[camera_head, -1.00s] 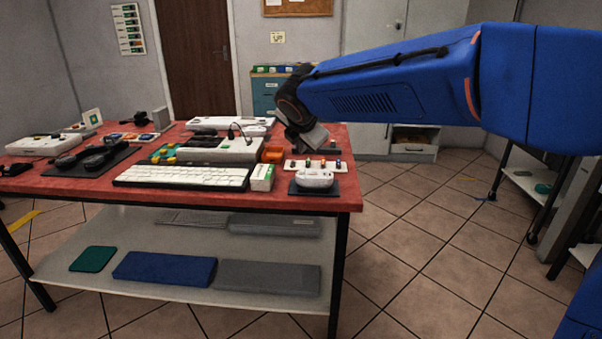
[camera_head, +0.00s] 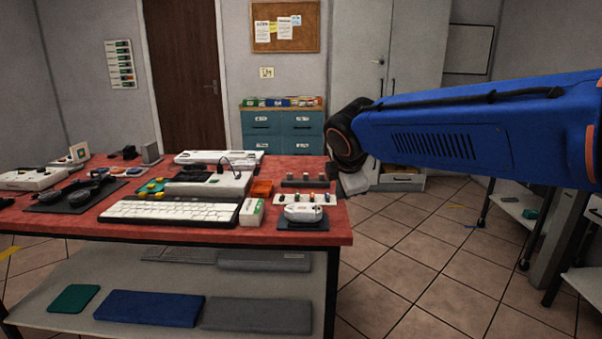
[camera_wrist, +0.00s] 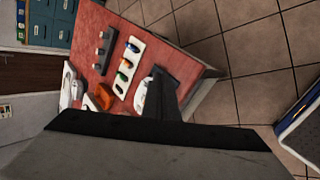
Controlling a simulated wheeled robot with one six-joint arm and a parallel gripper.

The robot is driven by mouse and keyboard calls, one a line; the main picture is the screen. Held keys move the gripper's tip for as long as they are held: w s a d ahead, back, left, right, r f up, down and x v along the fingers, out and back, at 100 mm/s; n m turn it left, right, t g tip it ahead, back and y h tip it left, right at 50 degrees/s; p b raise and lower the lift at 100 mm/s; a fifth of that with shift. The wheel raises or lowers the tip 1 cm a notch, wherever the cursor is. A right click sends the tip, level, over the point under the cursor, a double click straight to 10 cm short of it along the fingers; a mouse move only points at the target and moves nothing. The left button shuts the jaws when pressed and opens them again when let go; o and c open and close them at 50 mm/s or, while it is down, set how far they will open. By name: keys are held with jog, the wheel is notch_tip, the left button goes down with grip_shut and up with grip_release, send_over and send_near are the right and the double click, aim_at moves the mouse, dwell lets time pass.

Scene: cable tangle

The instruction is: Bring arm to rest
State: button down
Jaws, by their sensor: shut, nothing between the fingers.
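My blue arm (camera_head: 440,140) reaches in from the right edge in the head view. Its dark wrist joint and my gripper (camera_head: 352,184) hang just beyond the right edge of the red table (camera_head: 315,232). In the wrist view my gripper (camera_wrist: 178,106) is a dark shape pointing toward the table corner. It is shut and holds nothing. The fingertips are hard to make out in the head view.
On the table are a white keyboard (camera_head: 170,212), a white controller on a dark mat (camera_head: 303,214), an orange bin (camera_head: 262,188) and a strip of coloured plugs (camera_head: 304,198). A teal drawer cabinet (camera_head: 283,130) stands behind.

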jog(key=s+d+f+m+g, duration=0.1)
jog(key=s+d+f+m, duration=0.2)
jog(key=s+d+m, duration=0.3)
jog(key=s+d+f+m+g, duration=0.1)
jog(key=s+d+f+m, duration=0.25)
jog(key=s+d, duration=0.45)
jog(key=s+d+f+m, duration=0.2)
jog(key=s+f+m, duration=0.3)
jog(key=s, duration=0.3)
jog(key=s+d+f+m+g, duration=0.1)
jog(key=s+d+f+m, duration=0.2)
jog(key=s+m, duration=0.3)
jog(key=s+f, duration=0.1)
jog(key=s, duration=0.2)
jog(key=shift+s+f, duration=0.3)
jog(key=shift+f, duration=0.1)
